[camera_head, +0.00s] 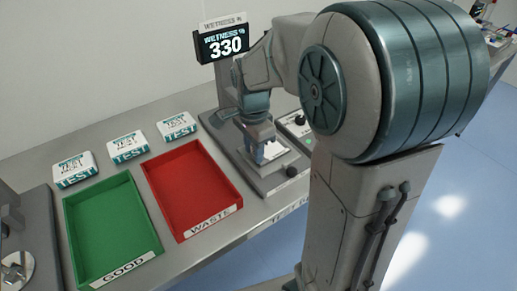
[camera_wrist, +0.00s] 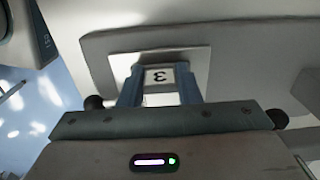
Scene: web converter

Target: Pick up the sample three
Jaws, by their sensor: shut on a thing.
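Sample three is a small white block marked "3" (camera_wrist: 160,77) in the wrist view. It sits between the two blue fingers of my gripper (camera_wrist: 160,90), which is shut on it. Below the block is a pale square plate (camera_wrist: 197,58) on the grey tester base. In the head view, my gripper (camera_head: 266,148) points down over the tester's plate (camera_head: 272,153), and the sample is mostly hidden there by the fingers. I cannot tell whether the block still touches the plate.
A display reading "WETNESS % 330" (camera_head: 225,46) stands behind my arm. A red WASTE tray (camera_head: 211,217) and a green GOOD tray (camera_head: 122,259), both empty, lie to the left. White TEST packs (camera_head: 176,126) stand behind them.

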